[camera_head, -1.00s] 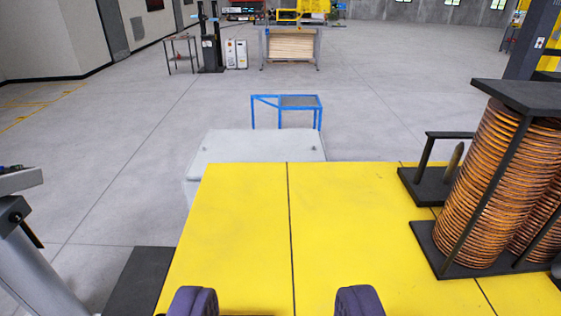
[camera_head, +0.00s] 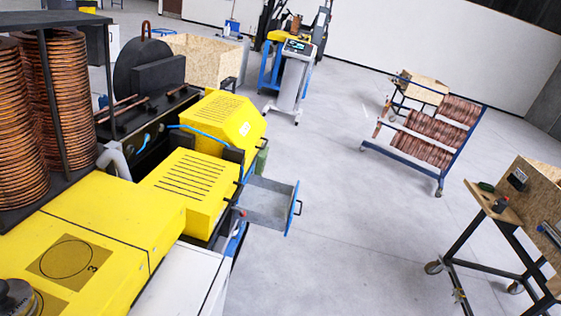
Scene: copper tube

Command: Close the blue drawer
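The blue drawer (camera_head: 290,209) stands open, pulled out to the right from under the yellow machine near the middle of the view. Its blue front has a dark handle (camera_head: 299,208), and its grey inside shows from above. My gripper is not in this view now, so its state and its distance from the drawer do not show.
The yellow machine (camera_head: 188,190) and copper coils (camera_head: 68,110) fill the left. A grey control stand (camera_head: 293,82) is behind. A rack of copper tubes (camera_head: 430,135) and a wheeled wooden workbench (camera_head: 520,215) stand right. The floor (camera_head: 350,240) right of the drawer is clear.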

